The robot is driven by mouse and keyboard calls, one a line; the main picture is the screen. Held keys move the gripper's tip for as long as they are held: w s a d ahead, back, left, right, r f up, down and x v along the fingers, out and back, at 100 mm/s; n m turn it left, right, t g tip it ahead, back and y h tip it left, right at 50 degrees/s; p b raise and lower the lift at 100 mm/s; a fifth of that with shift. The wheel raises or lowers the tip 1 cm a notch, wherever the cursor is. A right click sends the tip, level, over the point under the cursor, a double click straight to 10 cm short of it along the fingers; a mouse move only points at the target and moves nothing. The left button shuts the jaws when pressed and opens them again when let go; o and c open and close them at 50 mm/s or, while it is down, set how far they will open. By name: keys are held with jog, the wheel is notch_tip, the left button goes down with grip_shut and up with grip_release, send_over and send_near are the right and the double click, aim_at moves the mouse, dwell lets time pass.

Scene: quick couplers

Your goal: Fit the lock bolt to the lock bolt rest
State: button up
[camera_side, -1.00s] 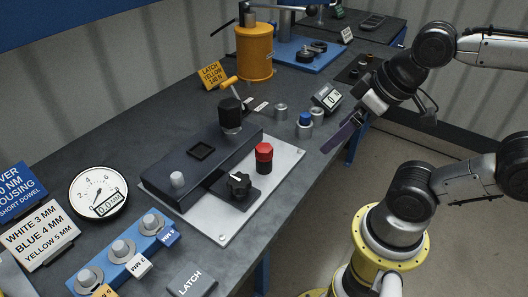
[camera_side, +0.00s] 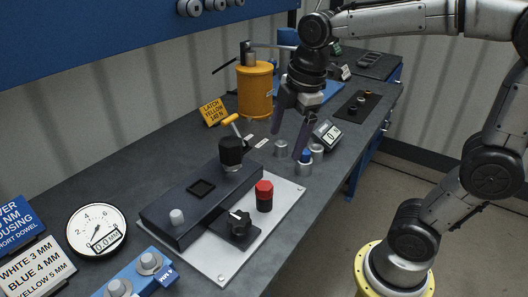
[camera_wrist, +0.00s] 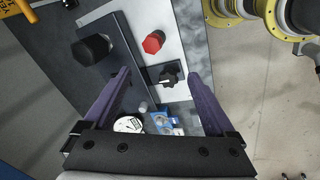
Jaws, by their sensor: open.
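My gripper (camera_side: 289,145) is open and empty, pointing down above the bench near several small metal cups. In the wrist view its two purple fingers (camera_wrist: 157,76) are spread wide with nothing between the tips. No part is labelled lock bolt or lock bolt rest, so I cannot tell which they are. A red-topped bolt (camera_side: 264,196) stands upright on a light plate (camera_side: 287,213); it also shows in the wrist view (camera_wrist: 153,42). A black-capped post (camera_side: 231,152) stands at the dark block's far end and shows in the wrist view (camera_wrist: 93,47). A blue-topped piece (camera_side: 305,156) sits in one metal cup.
A dark block (camera_side: 172,208) with a square recess and a black star knob (camera_side: 238,225) are on the plate. A small digital display (camera_side: 327,135) stands beside the cups. A yellow cylinder (camera_side: 256,92) stands behind. A round gauge (camera_side: 96,230) lies at left.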

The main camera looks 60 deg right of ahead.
aim_at(264, 196)
jog(key=w+f+n+g, duration=0.1)
jog(key=w+f+g, duration=0.1)
jog(key=w+f, duration=0.4)
jog(key=shift+g, duration=0.3)
jog(key=f, duration=1.4)
jog(key=shift+d+f, duration=0.25)
jog(key=shift+f, duration=0.15)
jog(key=shift+w+r, duration=0.1)
grip_shut()
